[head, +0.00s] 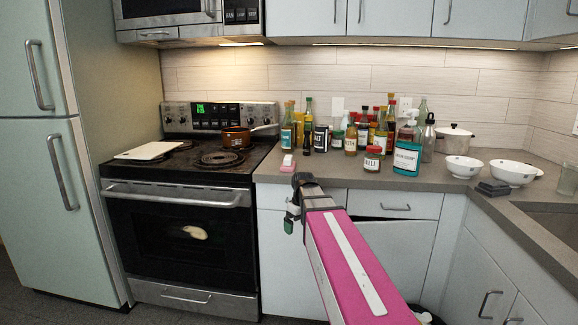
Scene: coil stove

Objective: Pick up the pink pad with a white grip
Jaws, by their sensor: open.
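The pink pad with a white grip (288,163) is a small block near the front left edge of the grey counter, just right of the stove. Its white part is on top and its pink part below. My gripper (291,218) is small and dark at the end of my pink arm, in front of the cabinets. It appears lower in the picture than the pad and apart from it. It is open, with nothing seen in it, though its fingers are hard to make out.
Several bottles and jars (351,137) stand behind and right of the pad, with a teal soap bottle (407,158) in front. White bowls (462,167) stand further right.

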